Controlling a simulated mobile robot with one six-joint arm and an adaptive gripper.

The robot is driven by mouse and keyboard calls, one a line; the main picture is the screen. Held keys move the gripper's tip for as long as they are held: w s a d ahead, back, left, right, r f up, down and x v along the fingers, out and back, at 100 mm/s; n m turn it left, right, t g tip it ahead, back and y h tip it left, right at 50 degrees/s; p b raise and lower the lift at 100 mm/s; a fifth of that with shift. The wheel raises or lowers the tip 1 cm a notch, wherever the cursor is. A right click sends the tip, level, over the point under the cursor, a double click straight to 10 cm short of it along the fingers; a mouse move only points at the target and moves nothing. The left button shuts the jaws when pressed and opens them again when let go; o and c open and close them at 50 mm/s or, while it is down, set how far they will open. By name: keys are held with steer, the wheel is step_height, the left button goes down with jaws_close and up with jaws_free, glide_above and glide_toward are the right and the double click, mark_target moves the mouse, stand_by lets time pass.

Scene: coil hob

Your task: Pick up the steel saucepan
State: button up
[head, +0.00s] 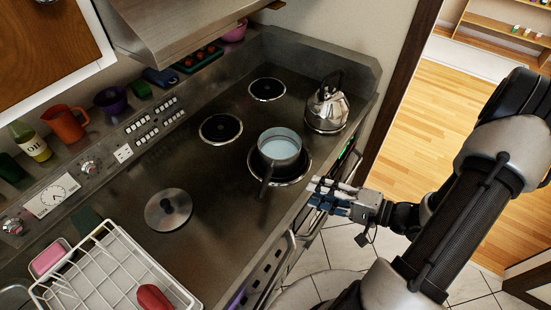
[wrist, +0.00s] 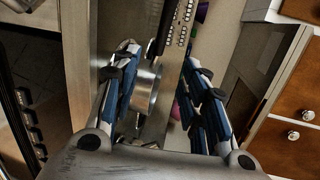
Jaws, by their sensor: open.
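The steel saucepan (head: 281,147) stands upright on the front right coil of the hob, with pale liquid inside. Its dark handle points toward the front left of the hob. My gripper (head: 314,190) is open and empty at the hob's front edge, to the right of and nearer than the pan, apart from it. In the wrist view the open fingers of my gripper (wrist: 160,57) frame the shiny side of what looks like the saucepan (wrist: 147,90), beyond the fingertips. A dark bar above it may be the handle.
A steel kettle (head: 327,105) stands behind the pan to the right. A round lid (head: 168,210) lies on the left of the hob. A white dish rack (head: 100,270) is at the front left. An oven handle (head: 290,245) runs along the front. The hood (head: 185,30) hangs above.

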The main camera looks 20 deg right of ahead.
steer(key=b, duration=0.3)
glide_toward(268, 174)
steer(key=w+a+f, duration=0.2)
steer(key=a, duration=0.1)
steer(key=shift+w+f, duration=0.15)
steer(key=shift+w, duration=0.25)
steer(key=b+x, duration=0.2)
steer(key=x, duration=0.3)
steer(key=shift+w+a, duration=0.25)
steer(key=shift+w, duration=0.05)
steer(key=shift+c, duration=0.2)
jaws_close()
